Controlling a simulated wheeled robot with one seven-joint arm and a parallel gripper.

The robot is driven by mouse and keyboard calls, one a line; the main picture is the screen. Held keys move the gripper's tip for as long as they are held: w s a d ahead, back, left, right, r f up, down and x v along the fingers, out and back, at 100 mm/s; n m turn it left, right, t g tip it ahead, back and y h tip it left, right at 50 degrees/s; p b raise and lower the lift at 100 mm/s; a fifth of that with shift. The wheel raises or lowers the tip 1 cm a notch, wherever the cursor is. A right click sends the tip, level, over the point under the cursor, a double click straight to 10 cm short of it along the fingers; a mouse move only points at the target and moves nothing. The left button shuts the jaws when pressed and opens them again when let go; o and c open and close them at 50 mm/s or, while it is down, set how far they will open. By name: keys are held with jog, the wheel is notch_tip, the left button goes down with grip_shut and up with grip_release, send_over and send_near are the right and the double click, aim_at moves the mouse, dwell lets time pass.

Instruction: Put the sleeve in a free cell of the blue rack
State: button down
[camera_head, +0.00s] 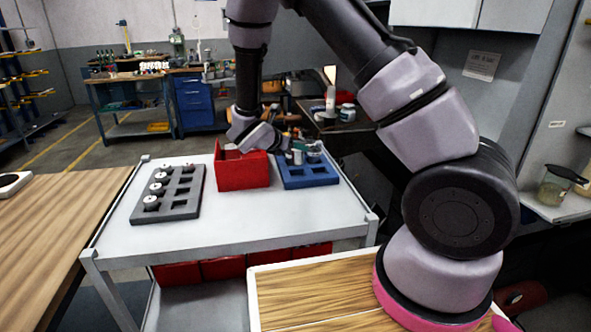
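The blue rack (312,182) lies at the back right of the grey trolley top. Its front cells look empty. Grey metal cylinders (314,152) stand at its back; I cannot tell for sure which of them is the sleeve or whether one is in my grip. My gripper (284,142) is at the end of the arm, at the back left of the blue rack, beside the red bin. Its fingers are small and partly lost against the clutter behind, so I cannot tell whether they are open or shut.
A red bin (242,176) stands directly left of the blue rack. A dark grey rack (181,200) with several round parts in its left cells lies further left. The front and right of the trolley top (270,218) are clear. A wooden table (50,215) is at left.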

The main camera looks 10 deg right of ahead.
aim_at(295, 163)
jog(key=shift+f, duration=3.1)
jog(key=shift+c, duration=0.8)
grip_release()
jog(key=shift+f, duration=0.15)
